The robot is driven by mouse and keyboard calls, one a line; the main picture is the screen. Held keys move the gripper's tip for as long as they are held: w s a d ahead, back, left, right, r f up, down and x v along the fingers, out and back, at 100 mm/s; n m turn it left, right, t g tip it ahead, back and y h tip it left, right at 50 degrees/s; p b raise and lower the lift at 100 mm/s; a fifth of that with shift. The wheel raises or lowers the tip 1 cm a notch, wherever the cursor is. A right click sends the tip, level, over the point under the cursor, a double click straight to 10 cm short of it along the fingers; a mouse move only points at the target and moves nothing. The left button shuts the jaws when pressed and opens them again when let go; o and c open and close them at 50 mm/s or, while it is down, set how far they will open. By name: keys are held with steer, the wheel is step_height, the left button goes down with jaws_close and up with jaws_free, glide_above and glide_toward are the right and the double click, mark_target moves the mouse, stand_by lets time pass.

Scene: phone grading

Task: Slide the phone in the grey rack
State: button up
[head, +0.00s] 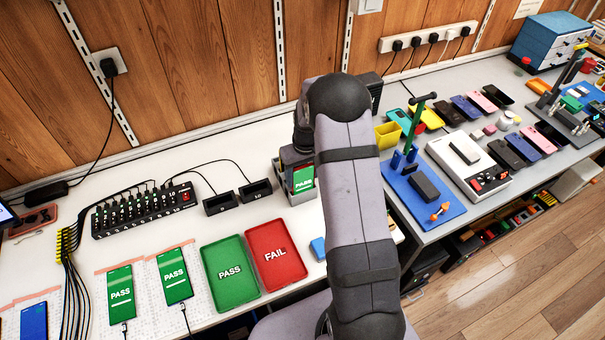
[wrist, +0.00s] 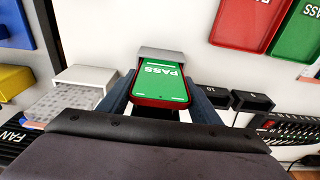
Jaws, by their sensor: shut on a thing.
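A phone in a red case with a green PASS screen (wrist: 160,82) is between the two fingers of my gripper (wrist: 160,98) in the wrist view. The fingers are shut on its sides. The phone also shows upright in the head view (head: 303,180), beside my dark arm. A grey block (wrist: 160,54), which looks like the grey rack, sits at the phone's far end. In the head view the rack (head: 301,198) is low around the phone, partly hidden by my arm. I cannot tell how deep the phone's end is in it.
A green PASS tray (head: 229,290) and a red FAIL tray (head: 276,272) lie in front. Two black stands (head: 238,196) and a cabled hub (head: 144,212) are to the left. A pale box (wrist: 88,76) stands close left in the wrist view.

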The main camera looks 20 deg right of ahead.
steer(key=shift+f, duration=0.2)
steer(key=o, duration=1.3)
steer(key=shift+c, duration=0.2)
steer(key=shift+r, duration=0.1)
steer(key=shift+r+p, duration=2.45)
steer(key=shift+r, duration=0.95)
